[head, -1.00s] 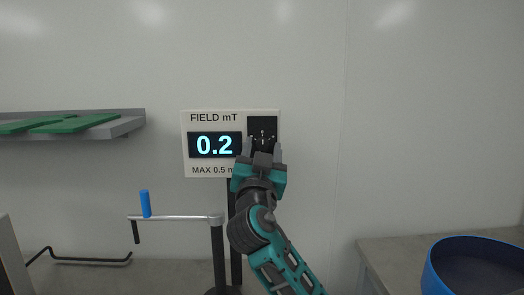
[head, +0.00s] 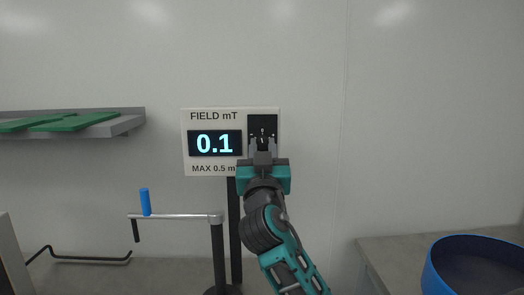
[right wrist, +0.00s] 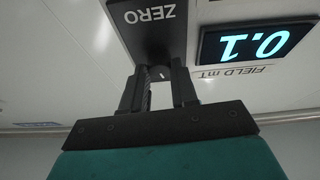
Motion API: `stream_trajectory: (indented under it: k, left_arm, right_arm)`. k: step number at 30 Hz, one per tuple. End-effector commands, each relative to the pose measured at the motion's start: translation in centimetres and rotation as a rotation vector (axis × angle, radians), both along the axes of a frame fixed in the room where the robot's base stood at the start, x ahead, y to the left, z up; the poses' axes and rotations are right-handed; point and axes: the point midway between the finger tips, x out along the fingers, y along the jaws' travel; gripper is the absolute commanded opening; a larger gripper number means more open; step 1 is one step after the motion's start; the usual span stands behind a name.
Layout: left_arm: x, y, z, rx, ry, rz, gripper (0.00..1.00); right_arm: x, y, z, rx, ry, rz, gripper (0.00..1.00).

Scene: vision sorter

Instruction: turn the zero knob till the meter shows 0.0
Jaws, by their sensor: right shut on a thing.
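The meter (head: 212,117) is a pale panel marked FIELD mT and MAX 0.5 mT on the back wall. Its display (head: 214,144) reads 0.1; the same display shows upside down in the right wrist view (right wrist: 248,43). A black plate marked ZERO (right wrist: 150,22) holds the zero knob. My right gripper (head: 262,146) is at this plate, its fingers pointing to the wall. It is shut on the zero knob (right wrist: 153,73), which is mostly hidden between the fingertips. My left gripper is not in view.
A blue round bin (head: 436,268) stands at the right, by a grey worktop (head: 390,250). A grey shelf (head: 128,123) with green boards (head: 75,123) is on the left. Below it a metal bar (head: 180,217) carries a blue handle (head: 145,202).

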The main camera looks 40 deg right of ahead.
Motion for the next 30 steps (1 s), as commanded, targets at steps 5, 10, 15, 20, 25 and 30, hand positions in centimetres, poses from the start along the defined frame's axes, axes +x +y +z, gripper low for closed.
stream_trajectory:
  k: [5,10,15,20,25,30]
  left_arm:
    - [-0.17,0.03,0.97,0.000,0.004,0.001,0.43]
    - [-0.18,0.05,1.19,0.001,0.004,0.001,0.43]
    - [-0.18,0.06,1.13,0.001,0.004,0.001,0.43]
    - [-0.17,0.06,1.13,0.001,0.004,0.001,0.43]
    - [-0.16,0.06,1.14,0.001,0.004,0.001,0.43]
    - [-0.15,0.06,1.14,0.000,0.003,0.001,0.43]
  right_arm:
    - [-0.12,-0.10,0.25,-0.111,0.094,-0.001,0.00]
    - [-0.14,-0.15,0.14,-0.156,0.130,-0.002,0.00]
    - [-0.15,-0.15,0.10,-0.159,0.131,-0.002,0.00]
    - [-0.15,-0.15,0.11,-0.158,0.131,-0.003,0.33]
    - [-0.13,-0.13,0.08,-0.158,0.130,-0.002,0.49]
    - [-0.11,-0.12,0.06,-0.157,0.131,-0.002,0.53]
